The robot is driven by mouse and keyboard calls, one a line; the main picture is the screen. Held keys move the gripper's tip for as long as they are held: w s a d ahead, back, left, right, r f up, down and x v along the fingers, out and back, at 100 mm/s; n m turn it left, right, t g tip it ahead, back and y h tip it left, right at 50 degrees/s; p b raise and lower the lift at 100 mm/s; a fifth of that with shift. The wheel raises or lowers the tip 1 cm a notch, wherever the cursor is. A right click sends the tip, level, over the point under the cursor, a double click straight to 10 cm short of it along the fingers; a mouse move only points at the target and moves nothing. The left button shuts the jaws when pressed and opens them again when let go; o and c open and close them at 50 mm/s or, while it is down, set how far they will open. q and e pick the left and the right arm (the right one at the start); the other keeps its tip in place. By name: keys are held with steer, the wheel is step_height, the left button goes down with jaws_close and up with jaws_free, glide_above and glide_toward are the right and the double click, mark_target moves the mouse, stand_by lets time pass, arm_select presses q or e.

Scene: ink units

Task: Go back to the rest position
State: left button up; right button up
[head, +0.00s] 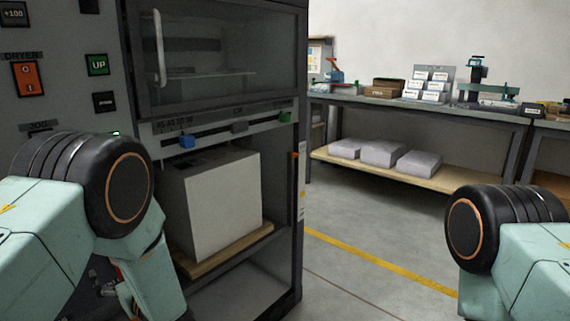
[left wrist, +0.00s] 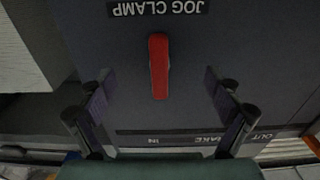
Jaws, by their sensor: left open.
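My left gripper (left wrist: 157,74) is open in the left wrist view, one finger on each side of the picture. A red lever (left wrist: 158,85) on a dark panel (left wrist: 255,60) shows between the fingers, with a gap on both sides. The lever is not gripped; how far it is from the fingertips I cannot tell. A label reading JOG CLAMP (left wrist: 158,8) appears upside down above it. In the head view my left arm is bent in front of the control panel, and its gripper is mostly hidden. My right arm shows at the right edge; its gripper is out of view.
A cabinet with a glass door (head: 225,55) and blue slider (head: 187,141) stands close beside my left arm, a pale box (head: 213,205) on its shelf. A workbench (head: 420,104) stands at the back right. The floor (head: 365,228) between my arms is clear.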

arm_select(q)
steer(key=shift+p+v, duration=0.9)
steer(key=shift+v, duration=1.6)
